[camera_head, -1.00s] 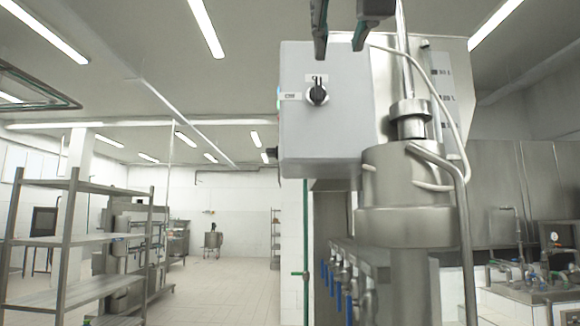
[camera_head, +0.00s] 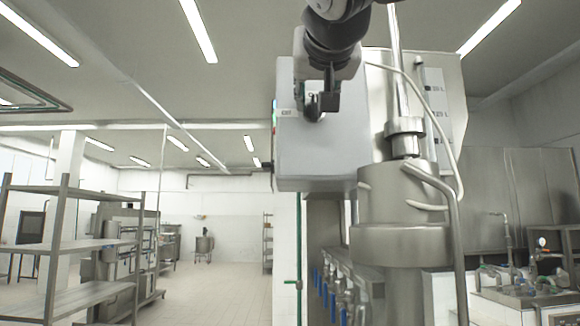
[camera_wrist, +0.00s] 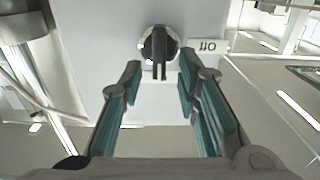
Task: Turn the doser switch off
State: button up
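The doser switch is a black rotary knob with a bright round collar (camera_wrist: 159,42) on a grey control box (camera_head: 318,160). In the wrist view its bar stands vertical, pointing down between my fingers, away from the upside-down "Off" label (camera_wrist: 207,46) at its right. My gripper (camera_wrist: 160,74) is open, its two green-padded fingers on either side of the bar's lower end, with gaps on both sides. In the head view my gripper (camera_head: 322,100) is in front of the box and largely hides the knob; the small label stays visible at the left.
A steel doser cylinder (camera_head: 400,205) with a pipe and white hose stands right of the box. A steel shelf rack (camera_head: 60,245) is at the left. The floor between rack and machine is clear.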

jog(key=shift+w, duration=0.4)
jog(key=shift+c, duration=0.6)
grip_shut()
